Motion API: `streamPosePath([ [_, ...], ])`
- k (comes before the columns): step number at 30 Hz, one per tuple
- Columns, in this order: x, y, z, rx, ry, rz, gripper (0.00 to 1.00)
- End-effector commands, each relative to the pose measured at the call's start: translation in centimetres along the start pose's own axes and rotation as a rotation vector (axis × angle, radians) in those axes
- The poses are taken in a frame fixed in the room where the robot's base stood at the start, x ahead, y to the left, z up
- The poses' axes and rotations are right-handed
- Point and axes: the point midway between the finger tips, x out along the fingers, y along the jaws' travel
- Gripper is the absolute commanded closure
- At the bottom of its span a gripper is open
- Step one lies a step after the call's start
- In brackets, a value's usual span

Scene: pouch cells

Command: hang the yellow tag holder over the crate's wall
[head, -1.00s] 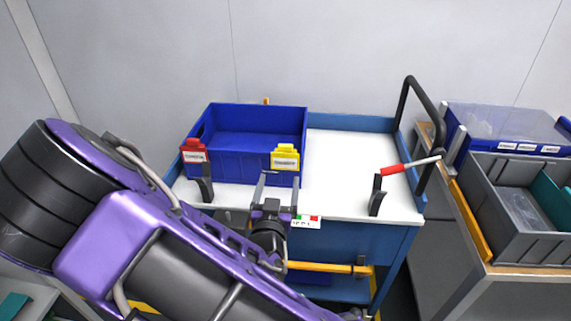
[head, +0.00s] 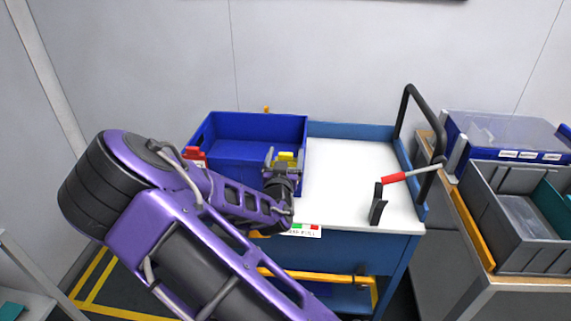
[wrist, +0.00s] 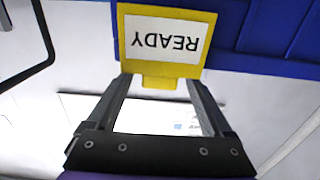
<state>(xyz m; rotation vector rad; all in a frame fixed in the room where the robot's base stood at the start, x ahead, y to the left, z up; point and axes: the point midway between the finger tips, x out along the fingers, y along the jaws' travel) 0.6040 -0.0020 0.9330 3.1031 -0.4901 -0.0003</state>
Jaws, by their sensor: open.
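The yellow tag holder (head: 286,156) sits at the right part of the blue crate's front wall, against its rim. In the wrist view the yellow tag holder (wrist: 211,27) shows its white READY label upside down, with a small yellow tab at its lower edge. The blue crate (head: 226,153) stands on the cart's white top. My gripper (head: 284,161) is right at the tag holder and partly hides it in the head view. In the wrist view my gripper (wrist: 160,82) is open, its fingertips on either side of the tab, a gap visible between them. Contact cannot be told.
A red tag holder (head: 194,154) is on the crate's left front. Grey bins (head: 510,220) stand on a bench at right.

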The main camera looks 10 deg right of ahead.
Motion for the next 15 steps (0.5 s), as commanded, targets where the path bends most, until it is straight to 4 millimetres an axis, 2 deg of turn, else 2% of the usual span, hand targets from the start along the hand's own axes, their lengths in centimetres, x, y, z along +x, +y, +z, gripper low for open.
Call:
streamPosePath([
  [7,0.15,0.02,0.00,0.000,0.000,0.001,0.17],
  [15,0.12,0.03,0.00,0.000,0.000,0.001,0.65],
])
